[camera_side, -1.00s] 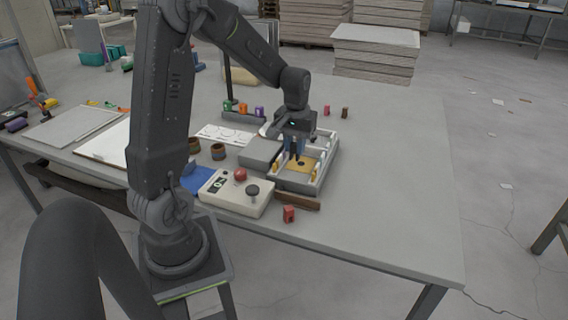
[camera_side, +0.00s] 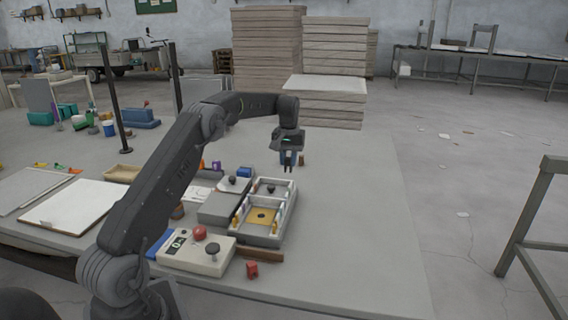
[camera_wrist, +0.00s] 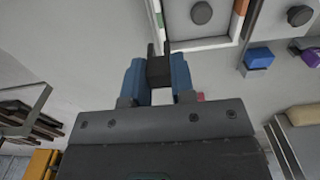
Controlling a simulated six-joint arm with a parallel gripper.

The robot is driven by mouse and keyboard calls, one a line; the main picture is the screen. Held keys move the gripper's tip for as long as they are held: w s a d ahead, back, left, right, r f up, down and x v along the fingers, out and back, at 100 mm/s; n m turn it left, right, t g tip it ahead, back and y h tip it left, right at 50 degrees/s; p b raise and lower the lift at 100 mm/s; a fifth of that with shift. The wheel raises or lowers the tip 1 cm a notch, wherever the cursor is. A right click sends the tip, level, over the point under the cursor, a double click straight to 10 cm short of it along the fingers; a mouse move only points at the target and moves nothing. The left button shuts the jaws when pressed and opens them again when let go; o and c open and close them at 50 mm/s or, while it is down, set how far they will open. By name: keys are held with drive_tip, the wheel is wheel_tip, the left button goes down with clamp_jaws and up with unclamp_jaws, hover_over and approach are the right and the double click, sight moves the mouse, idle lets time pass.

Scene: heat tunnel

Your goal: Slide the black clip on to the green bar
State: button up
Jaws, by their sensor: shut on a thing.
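My gripper (camera_side: 288,166) is raised above the table, beyond the far end of the open grey box (camera_side: 249,238). In the wrist view, its blue fingers (camera_wrist: 159,76) are shut on the black clip (camera_wrist: 158,68), with the clip's two dark prongs pointing forward. The clip is apart from the box. A small green piece (camera_wrist: 159,19) shows at the box's edge in the wrist view; I cannot tell whether it is the green bar. Small coloured pieces line the box's inner walls in the side view.
A control box (camera_side: 196,252) with a red button stands near the box. A red piece (camera_side: 252,269) lies at the front. Blue (camera_wrist: 259,57) and purple (camera_wrist: 311,57) pieces sit to the right in the wrist view. The table right of the box is clear.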

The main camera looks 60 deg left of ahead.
sight(289, 158)
idle(0.4)
drive_tip(key=shift+f, duration=2.95)
drive_tip(key=shift+f, duration=1.75)
drive_tip(key=o, duration=1)
wheel_tip(289, 158, up, 14)
drive_tip(key=shift+f, duration=0.1)
